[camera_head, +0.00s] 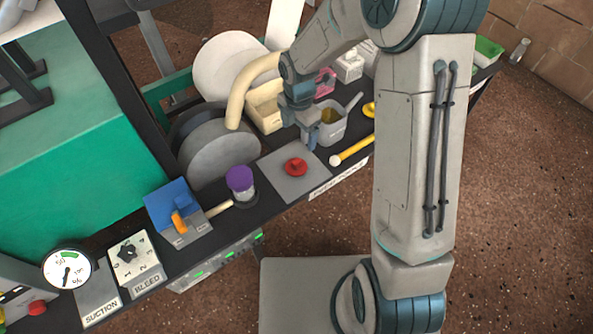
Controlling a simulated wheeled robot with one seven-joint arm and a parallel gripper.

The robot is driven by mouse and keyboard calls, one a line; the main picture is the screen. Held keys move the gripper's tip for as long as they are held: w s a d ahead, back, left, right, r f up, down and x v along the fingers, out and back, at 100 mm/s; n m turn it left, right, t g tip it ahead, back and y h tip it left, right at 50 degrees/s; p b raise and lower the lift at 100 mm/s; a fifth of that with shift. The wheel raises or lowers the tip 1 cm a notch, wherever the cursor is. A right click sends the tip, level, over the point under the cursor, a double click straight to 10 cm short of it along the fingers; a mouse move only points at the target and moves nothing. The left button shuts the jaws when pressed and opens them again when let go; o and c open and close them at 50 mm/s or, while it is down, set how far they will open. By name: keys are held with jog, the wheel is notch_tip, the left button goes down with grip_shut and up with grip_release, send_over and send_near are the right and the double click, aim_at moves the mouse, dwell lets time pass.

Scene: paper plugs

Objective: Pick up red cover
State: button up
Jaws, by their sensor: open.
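The red cover (295,167) is a small round piece with a raised knob. It rests on a flat grey square plate (277,184) on the dark shelf. My gripper (308,140) is open, with its jaws pointing down. In the picture it appears just above and slightly right of the red cover, apart from it. Its height over the shelf is hard to tell. Nothing shows between the jaws.
A grey pot (331,126) and a cream box (263,108) stand close behind my gripper. A yellow stick (353,150) lies to the right. A purple-topped jar (240,182) and a blue-grey lever box (174,209) stand to the left. Large grey discs (215,153) lean behind.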

aim_at(296, 161)
notch_tip(296, 161, down, 9)
jog(key=shift+r+b, duration=0.2)
jog(key=shift+b, duration=1.05)
jog(key=f, duration=0.1)
jog(key=f+b, duration=0.1)
jog(key=f, duration=0.1)
jog(key=f+b, duration=0.1)
jog(key=f, duration=0.1)
jog(key=shift+s+a+f, duration=0.1)
jog(key=shift+s+a, duration=0.2)
jog(key=shift+s, duration=0.1)
jog(key=c, duration=1)
jog(key=shift+c, duration=0.2)
